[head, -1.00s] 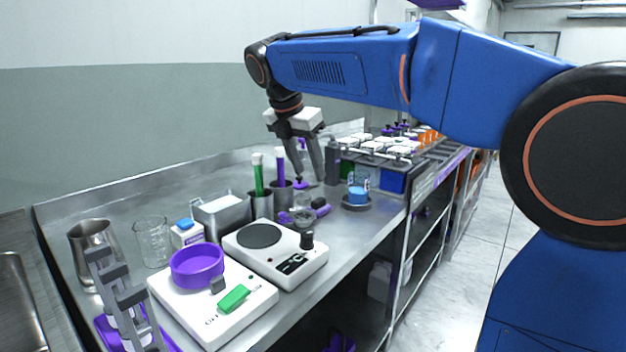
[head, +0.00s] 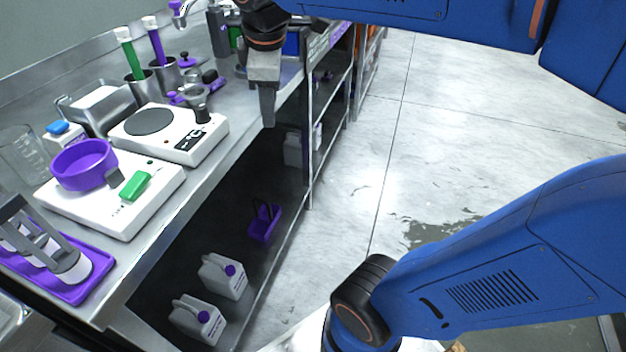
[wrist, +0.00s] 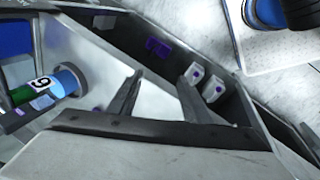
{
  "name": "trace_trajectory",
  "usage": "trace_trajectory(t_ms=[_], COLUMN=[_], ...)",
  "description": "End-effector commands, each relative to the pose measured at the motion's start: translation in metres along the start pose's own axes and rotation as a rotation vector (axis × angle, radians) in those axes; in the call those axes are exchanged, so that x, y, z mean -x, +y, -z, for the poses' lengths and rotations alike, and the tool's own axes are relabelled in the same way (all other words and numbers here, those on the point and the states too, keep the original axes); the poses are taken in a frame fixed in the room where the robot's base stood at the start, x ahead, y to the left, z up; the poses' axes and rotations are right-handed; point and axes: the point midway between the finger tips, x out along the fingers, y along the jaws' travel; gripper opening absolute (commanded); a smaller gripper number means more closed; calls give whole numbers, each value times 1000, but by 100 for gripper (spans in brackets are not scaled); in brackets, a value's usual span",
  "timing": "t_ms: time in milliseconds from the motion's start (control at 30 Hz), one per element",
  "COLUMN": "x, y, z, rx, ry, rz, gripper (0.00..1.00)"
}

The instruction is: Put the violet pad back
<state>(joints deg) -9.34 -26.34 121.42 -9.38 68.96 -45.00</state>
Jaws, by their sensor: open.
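I cannot pick out a violet pad for sure. A purple, tray-like item with a dark upright part (head: 264,222) stands on the lower shelf under the bench; a purple item also shows there in the wrist view (wrist: 158,47). My gripper (head: 266,105) hangs beside the front edge of the bench, above and apart from that shelf item. In the wrist view its two fingers (wrist: 162,85) are spread with nothing between them. In the head view the fingers overlap, and my arm hides part of the bench behind.
A purple ring-shaped dish (head: 84,165) sits on a white device with a green block (head: 135,186). A white hotplate (head: 170,135) stands behind it. A purple tray (head: 75,285) is at front left. White jugs (head: 222,276) stand on the lower shelf. The floor (head: 400,130) right of the bench is mostly clear.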

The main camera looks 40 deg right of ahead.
Motion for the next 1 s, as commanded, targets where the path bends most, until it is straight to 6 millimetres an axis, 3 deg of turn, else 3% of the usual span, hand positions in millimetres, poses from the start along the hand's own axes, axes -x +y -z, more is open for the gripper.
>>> trace_trajectory(t_ms=[300,500,667,1000], x=[-53,-82,-91,-92], y=[-83,-120,-131,-131], z=[-66,-88,-94,-94], rx=[-617,-909,-998,-1004], ry=[97,141,154,154], rz=[14,33,40,41], gripper=[45,45,45,45])
